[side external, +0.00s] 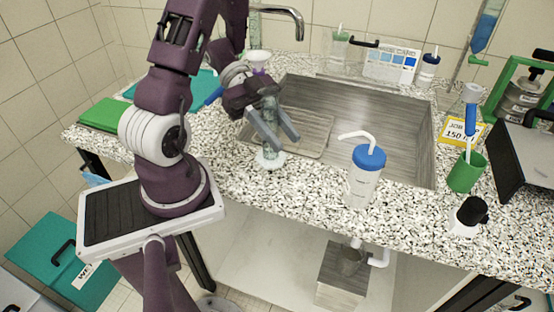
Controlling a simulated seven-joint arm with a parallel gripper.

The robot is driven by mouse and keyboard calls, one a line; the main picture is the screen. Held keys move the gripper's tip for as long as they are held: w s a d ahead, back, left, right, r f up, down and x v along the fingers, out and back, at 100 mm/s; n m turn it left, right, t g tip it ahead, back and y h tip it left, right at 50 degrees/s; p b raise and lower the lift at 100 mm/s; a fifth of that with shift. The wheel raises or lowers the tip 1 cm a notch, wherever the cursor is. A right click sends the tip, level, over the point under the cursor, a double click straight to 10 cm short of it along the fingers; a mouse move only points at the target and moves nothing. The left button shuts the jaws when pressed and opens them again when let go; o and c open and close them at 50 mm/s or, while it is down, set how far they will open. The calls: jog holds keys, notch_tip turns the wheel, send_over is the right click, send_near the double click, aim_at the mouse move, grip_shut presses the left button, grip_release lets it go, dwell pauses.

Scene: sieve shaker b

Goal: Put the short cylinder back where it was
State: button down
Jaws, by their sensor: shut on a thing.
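A clear, glassy short cylinder (270,104) with a pale round foot (270,160) stands upright at the counter's front strip, left of centre. My gripper (283,142) reaches down to it from the upper left. Its grey fingers are shut on the cylinder's body, and they hide part of it. The foot shows below the fingers, at the front left corner of the sink. I cannot tell whether the foot touches the counter or is just above it.
The sink (375,110) lies behind and right. A blue-lidded wash bottle (363,178) stands to the right on the speckled counter (310,185). A green cup (465,173), a black-topped item (468,214) and a yellow card (461,132) are farther right. A funnel (258,60) is behind my gripper.

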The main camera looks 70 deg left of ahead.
aim_at(266, 107)
notch_tip(266, 107, down, 5)
jog(key=shift+f, duration=0.1)
jog(key=c, duration=1.1)
grip_release()
jog(key=shift+f, duration=0.1)
jog(key=v, duration=0.3)
jog(key=r+v, duration=0.1)
jog(key=v, duration=0.1)
jog(key=shift+a+r, duration=0.1)
jog(key=shift+r, duration=0.15)
notch_tip(266, 107, up, 6)
jog(key=shift+f, duration=0.1)
